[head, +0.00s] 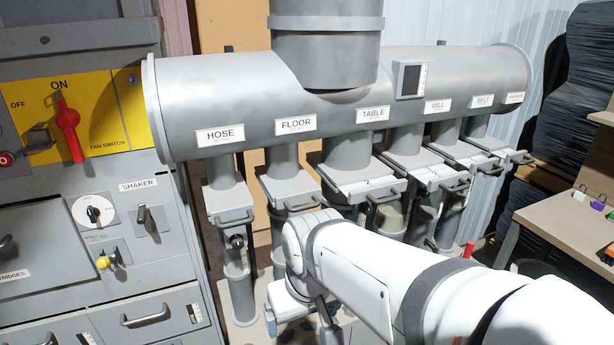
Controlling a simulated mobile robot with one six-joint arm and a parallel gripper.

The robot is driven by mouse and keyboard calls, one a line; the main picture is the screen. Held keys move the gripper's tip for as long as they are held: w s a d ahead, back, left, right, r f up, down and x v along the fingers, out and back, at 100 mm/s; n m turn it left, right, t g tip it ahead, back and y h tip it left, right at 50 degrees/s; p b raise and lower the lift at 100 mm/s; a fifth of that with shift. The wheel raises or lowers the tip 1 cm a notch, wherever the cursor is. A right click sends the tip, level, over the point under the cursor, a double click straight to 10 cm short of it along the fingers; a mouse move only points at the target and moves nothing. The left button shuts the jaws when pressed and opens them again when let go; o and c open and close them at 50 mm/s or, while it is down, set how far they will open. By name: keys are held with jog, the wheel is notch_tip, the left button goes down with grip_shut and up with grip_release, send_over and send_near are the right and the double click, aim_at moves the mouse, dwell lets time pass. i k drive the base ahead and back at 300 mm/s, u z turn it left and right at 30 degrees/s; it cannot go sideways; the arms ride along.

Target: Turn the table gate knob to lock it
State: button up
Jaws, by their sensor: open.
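The TABLE label (373,114) is on the large grey duct, above the table branch. Below it is the table gate (345,180), a flat grey plate with a white strip and a bar handle (388,195) at its front. I cannot make out the table gate's knob; the area under the gate is partly covered by my white arm. My arm reaches in from the lower right, and its bend stands in front of and below the table gate. My gripper's fingers do not show; some wrist parts show low behind the arm.
The hose gate (230,203) and floor gate (290,190) are to the left; mill and belt gates are to the right. A grey cabinet with a yellow fan switch panel (75,115) stands at left. A wooden bench (565,225) is at right.

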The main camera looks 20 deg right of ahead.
aim_at(365, 207)
jog(key=u, duration=0.3)
jog(key=k, duration=1.1)
jog(key=z, duration=0.8)
jog(key=i, duration=0.75)
jog(key=z, duration=0.05)
